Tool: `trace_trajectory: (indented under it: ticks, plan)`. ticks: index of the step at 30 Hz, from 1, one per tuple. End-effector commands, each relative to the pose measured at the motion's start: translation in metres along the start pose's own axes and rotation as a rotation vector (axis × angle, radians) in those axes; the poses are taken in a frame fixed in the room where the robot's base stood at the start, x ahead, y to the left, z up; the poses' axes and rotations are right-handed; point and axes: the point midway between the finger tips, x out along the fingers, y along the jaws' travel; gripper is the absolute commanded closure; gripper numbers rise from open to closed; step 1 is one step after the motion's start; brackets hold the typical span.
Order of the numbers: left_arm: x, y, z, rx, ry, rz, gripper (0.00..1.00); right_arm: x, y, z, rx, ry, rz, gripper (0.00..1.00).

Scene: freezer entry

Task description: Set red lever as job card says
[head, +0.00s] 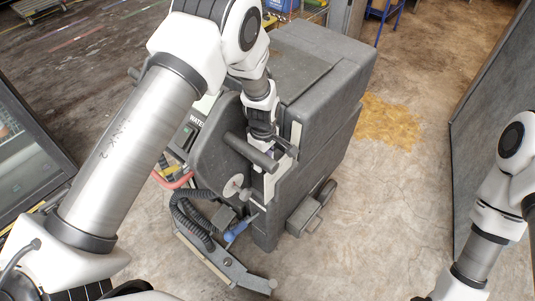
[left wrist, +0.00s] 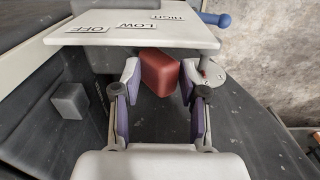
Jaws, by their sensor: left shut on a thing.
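The red lever (left wrist: 160,73) shows as a red block in the left wrist view, just below the edge of a pale plate (left wrist: 130,38). In the head view the left gripper (head: 268,148) is at the dark grey machine (head: 312,95), and the lever is hidden. My right gripper is out of view. No readable job card shows.
A blue handle (head: 238,229) and a coiled black hose (head: 188,213) are at the machine's near end. A dark screen (head: 30,150) stands at the left. A grey panel (head: 490,90) stands at the right. Bare floor lies between machine and panel.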

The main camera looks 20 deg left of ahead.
Motion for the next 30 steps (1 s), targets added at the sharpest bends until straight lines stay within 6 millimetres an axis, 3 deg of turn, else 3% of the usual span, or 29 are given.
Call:
trace_trajectory:
  ticks: [1,18,19,30]
  plan:
    - [0.0080,-0.0071,0.0021,-0.001,-0.005,-0.016,1.00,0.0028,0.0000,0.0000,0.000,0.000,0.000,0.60]
    - [0.0100,-0.0095,0.0021,0.001,-0.004,-0.012,1.00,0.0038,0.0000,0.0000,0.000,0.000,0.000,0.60]
    - [0.0099,-0.0094,0.0020,0.001,-0.004,-0.011,0.50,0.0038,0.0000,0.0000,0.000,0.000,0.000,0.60]
    - [0.0064,-0.0063,0.0008,0.000,-0.001,-0.003,0.50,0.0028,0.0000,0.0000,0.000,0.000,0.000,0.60]
